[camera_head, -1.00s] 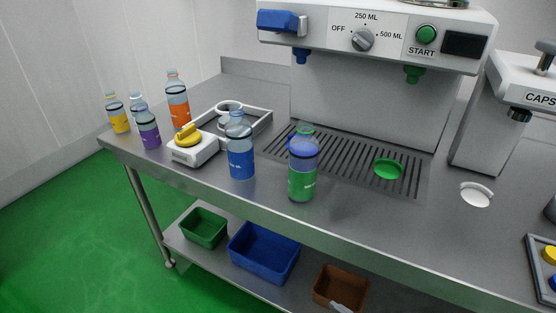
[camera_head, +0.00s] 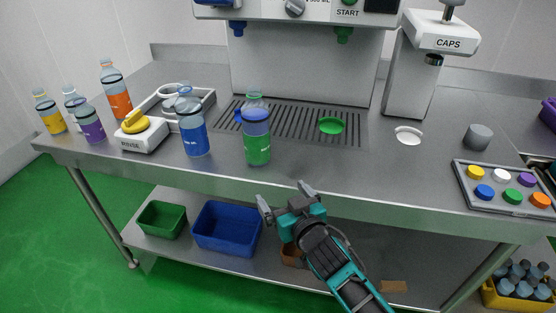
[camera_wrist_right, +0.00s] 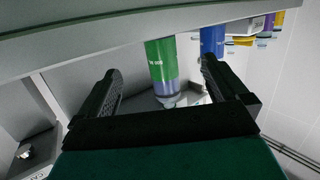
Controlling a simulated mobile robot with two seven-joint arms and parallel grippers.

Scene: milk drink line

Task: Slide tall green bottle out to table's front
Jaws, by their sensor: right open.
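The tall green bottle (camera_head: 257,148) stands upright near the table's front edge, with a green label and a clear upper part. My right gripper (camera_head: 285,196) is open and empty, below and in front of the table edge, to the right of the bottle and apart from it. In the right wrist view the green bottle (camera_wrist_right: 162,60) appears upside down, beyond and between the open fingers (camera_wrist_right: 160,68). My left gripper is not in view.
The blue bottle (camera_head: 194,135) stands just left of the green one, near the rinse unit (camera_head: 140,140). The drip grate (camera_head: 290,123) with a green disc (camera_head: 331,126) lies behind. A capsule tray (camera_head: 505,208) sits at right. The front table between is clear.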

